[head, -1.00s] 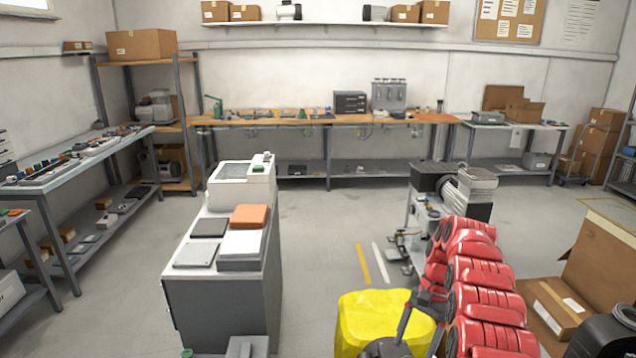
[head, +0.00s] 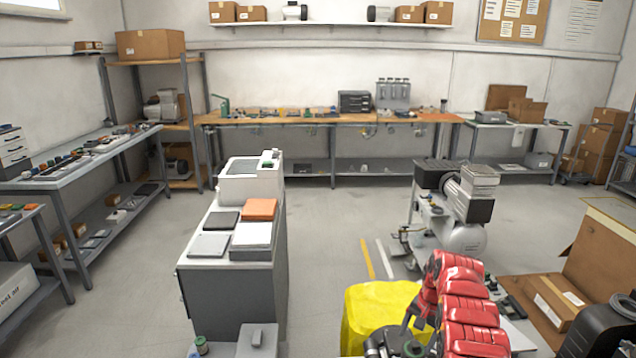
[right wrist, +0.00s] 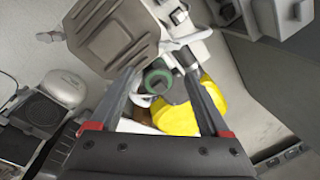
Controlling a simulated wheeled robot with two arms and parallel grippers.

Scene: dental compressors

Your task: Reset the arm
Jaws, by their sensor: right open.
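My right arm (head: 465,310) comes in from the lower right of the head view, with red ribbed segments. My right gripper (right wrist: 165,95) shows best in the right wrist view, its two dark fingers apart with nothing held between them. Behind the fingers in that view are a green ring-shaped part and a yellow object (right wrist: 207,105); how far away they are I cannot tell. In the head view the same yellow object (head: 372,312) is beside and partly behind my right arm. My left gripper is not in view.
A grey cabinet (head: 230,295) stands left of centre. A compressor (head: 462,205) stands on a stand beyond my right arm. An open cardboard box (head: 595,255) is at the right. A long workbench (head: 290,118) lines the back wall. Floor between cabinet and compressor is clear.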

